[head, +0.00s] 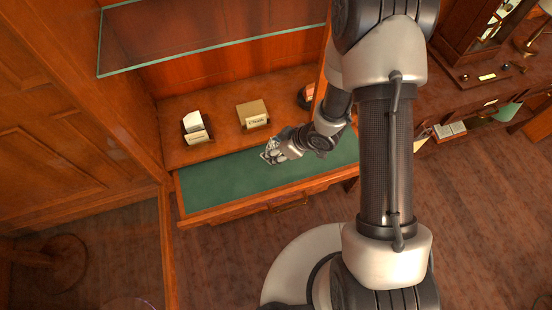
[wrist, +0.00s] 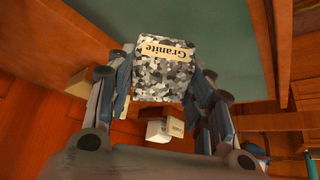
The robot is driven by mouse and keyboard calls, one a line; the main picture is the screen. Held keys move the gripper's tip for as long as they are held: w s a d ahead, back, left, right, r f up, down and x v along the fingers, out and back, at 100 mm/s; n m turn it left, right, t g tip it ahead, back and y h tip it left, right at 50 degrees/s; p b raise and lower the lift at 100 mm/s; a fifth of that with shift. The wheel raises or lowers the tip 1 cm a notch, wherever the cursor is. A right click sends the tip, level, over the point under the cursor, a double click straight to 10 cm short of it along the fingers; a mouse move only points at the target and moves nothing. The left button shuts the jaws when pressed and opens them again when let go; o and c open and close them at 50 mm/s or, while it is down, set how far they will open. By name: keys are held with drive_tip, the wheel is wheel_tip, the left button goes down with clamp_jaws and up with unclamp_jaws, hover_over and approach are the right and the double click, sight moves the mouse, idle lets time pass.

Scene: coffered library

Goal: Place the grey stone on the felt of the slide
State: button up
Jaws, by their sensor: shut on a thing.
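The grey stone (wrist: 165,82) is a speckled block with a cream label reading "Granite", in the wrist view. My gripper (wrist: 163,88) is shut on it, one finger on each side. In the head view my gripper (head: 272,152) is small, over the green felt of the slide (head: 222,182), near its back edge; the stone is hard to make out there. The felt also shows in the wrist view (wrist: 225,40), beyond the stone. I cannot tell whether the stone touches the felt.
On the wooden shelf behind the felt stand a box with a white card (head: 195,127) and a tan labelled box (head: 252,114). A dark object (head: 306,95) is farther right. A glass shelf (head: 210,35) hangs above. The left part of the felt is bare.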

drive_tip(key=shift+f+b, duration=0.9)
drive_tip(key=shift+f, duration=1.3)
drive_tip(key=shift+f, duration=0.2)
drive_tip(key=o, duration=1.3)
drive_tip(key=shift+r, duration=0.1)
